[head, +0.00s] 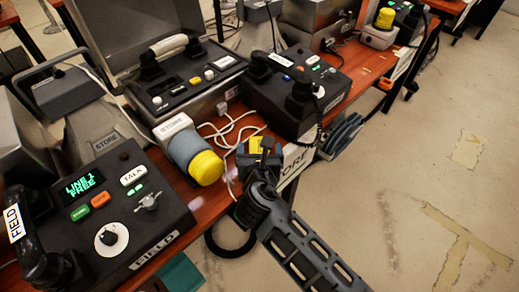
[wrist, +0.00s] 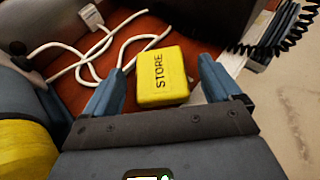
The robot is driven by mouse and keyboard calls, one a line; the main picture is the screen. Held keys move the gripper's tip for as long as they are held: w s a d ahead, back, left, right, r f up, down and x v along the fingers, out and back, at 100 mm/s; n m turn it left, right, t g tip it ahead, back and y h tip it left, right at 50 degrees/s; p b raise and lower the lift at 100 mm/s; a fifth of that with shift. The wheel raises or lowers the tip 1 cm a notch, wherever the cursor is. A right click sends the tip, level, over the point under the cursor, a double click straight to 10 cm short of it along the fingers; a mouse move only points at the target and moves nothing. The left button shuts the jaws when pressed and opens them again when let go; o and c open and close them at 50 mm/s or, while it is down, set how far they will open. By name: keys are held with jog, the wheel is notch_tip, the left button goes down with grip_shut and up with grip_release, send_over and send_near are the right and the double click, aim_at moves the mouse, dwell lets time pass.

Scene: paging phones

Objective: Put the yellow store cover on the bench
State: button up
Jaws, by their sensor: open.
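The yellow store cover (wrist: 163,78) is a small block-shaped piece marked STORE. In the wrist view it lies between the two open fingers of my gripper (wrist: 161,68), with a gap visible on each side. In the head view my gripper (head: 260,157) is over the front edge of the bench, and only a bit of the yellow cover (head: 256,145) shows past it. The red-brown bench (head: 206,202) also shows behind the cover in the wrist view (wrist: 72,88). I cannot tell whether the cover touches the bench.
A FIELD phone console (head: 150,235) is at front left, and a dark phone console (head: 300,95) is behind. White cables (head: 226,130) lie on the bench. Open floor (head: 420,160) is right.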

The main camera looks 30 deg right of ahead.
jog(key=p+v, duration=0.1)
jog(key=v, duration=1.1)
jog(key=s+d+f+m+y, duration=0.1)
jog(key=s+f+m+y, duration=0.15)
jog(key=s+m, duration=0.45)
jog(key=s+f+m+y, duration=0.1)
jog(key=s+m+y, duration=0.3)
jog(key=s, duration=0.6)
jog(key=s+d+r+m+t, duration=0.1)
jog(key=s+d+r+m, duration=0.1)
jog(key=s+r+m, duration=0.4)
jog(key=s+d+r+m+t, duration=0.1)
jog(key=s+d+r+m, duration=0.2)
jog(key=s+r+m, duration=0.4)
notch_tip(320, 180, up, 3)
jog(key=m, duration=0.6)
jog(key=shift+s+m+t, duration=0.3)
